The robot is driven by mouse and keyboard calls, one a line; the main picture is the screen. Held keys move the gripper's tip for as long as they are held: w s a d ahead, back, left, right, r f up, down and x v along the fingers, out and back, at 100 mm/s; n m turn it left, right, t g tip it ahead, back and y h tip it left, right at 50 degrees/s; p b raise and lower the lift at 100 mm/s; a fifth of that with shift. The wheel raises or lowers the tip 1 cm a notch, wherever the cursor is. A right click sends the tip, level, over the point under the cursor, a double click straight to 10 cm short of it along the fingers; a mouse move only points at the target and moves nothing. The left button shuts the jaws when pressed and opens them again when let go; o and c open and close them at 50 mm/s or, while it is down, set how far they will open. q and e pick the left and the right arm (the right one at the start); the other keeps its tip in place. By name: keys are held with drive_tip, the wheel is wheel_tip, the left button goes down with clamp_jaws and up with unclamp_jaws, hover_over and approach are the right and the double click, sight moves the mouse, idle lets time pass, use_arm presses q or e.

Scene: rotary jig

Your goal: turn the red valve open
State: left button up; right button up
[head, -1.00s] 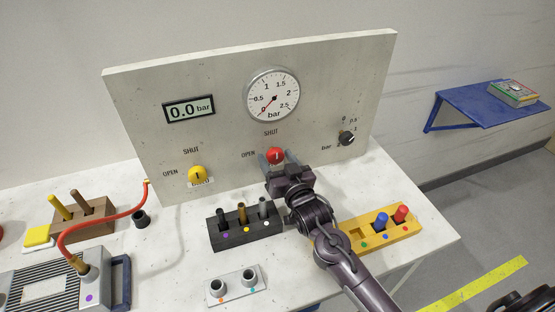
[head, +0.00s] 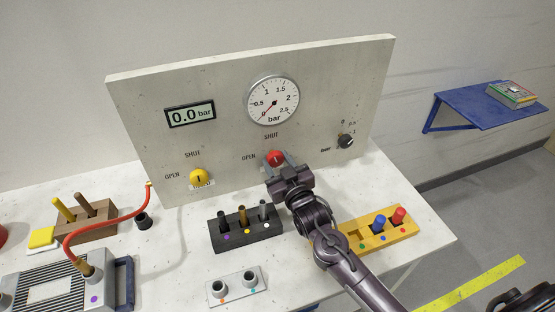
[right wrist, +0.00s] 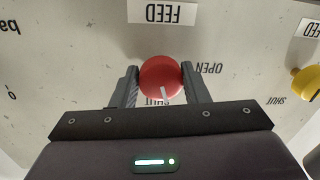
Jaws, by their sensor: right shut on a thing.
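The red valve (head: 275,157) is a round knob on the upright panel (head: 330,90), below the dial gauge. Its white mark points to SHUT. My right gripper (head: 275,166) is at the panel, shut on the red valve. In the right wrist view the red valve (right wrist: 161,77) sits between the two fingers, one on each side. The white mark there points toward the SHUT label, which is partly hidden. My left gripper is not in view.
A yellow valve (head: 198,177) is left of the red one, and a black knob (head: 345,141) right. Below stand a black rack (head: 247,239) and a yellow rack (head: 385,241) with pegs.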

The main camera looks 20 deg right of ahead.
drive_tip(key=n+p, duration=0.1)
drive_tip(key=n, duration=0.2)
drive_tip(key=shift+r+n+p, duration=0.15)
drive_tip(key=shift+n+p, duration=0.15)
drive_tip(key=shift+p, duration=0.05)
drive_tip(key=n+p, duration=0.1)
drive_tip(key=n, duration=0.2)
drive_tip(key=shift+h+p, duration=0.3)
drive_tip(key=shift+p, duration=0.05)
drive_tip(key=n+p, duration=0.1)
drive_tip(key=n, duration=0.3)
drive_tip(key=shift+n+g+p, duration=0.3)
drive_tip(key=shift+p, duration=0.1)
drive_tip(key=shift+n+h+p, duration=0.3)
drive_tip(key=shift+n+p, duration=0.15)
drive_tip(key=shift+n, duration=0.75)
drive_tip(key=o, duration=1)
drive_tip(key=shift+s, duration=0.1)
